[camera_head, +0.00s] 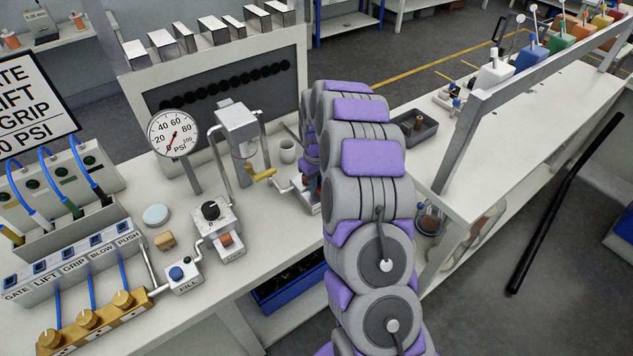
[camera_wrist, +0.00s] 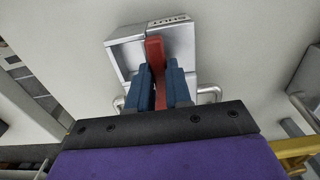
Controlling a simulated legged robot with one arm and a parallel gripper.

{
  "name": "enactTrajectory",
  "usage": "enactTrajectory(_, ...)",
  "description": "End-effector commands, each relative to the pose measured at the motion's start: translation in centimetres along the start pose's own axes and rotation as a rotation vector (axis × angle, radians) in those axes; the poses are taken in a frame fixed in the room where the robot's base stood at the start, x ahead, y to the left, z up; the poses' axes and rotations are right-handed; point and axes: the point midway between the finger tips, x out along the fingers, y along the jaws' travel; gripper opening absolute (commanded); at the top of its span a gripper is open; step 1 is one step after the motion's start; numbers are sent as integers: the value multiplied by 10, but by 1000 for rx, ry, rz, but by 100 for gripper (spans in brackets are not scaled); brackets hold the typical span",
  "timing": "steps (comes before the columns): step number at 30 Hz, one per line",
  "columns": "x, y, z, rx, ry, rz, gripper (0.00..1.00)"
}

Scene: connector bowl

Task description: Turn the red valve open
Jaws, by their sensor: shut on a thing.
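The red valve handle (camera_wrist: 155,55) stands out from a metal valve block (camera_wrist: 180,42) in the wrist view. My gripper (camera_wrist: 159,85) has its two blue fingers on either side of the red handle, shut on it. In the head view my arm covers most of this spot; the metal valve block (camera_head: 305,192) shows only in part beside the arm, and the fingertips are mostly hidden.
A pressure gauge (camera_head: 173,133), a black knob block (camera_head: 211,212), a yellow handle (camera_head: 262,174) and a white cup (camera_head: 287,151) stand left of my arm. A dark tray (camera_head: 413,128) lies to the right. Metal pipes run beside the valve block.

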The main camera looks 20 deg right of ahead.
Motion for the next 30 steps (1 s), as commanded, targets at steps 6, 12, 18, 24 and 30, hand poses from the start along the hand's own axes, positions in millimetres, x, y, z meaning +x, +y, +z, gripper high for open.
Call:
enactTrajectory(6,0,1,0,-2,1,1,0)
enactTrajectory(12,-1,3,0,-42,1,1,0)
enactTrajectory(18,-3,8,-1,-152,2,1,0)
enactTrajectory(24,-3,17,-3,-324,2,1,0)
enactTrajectory(30,-2,25,-6,-516,-1,1,0)
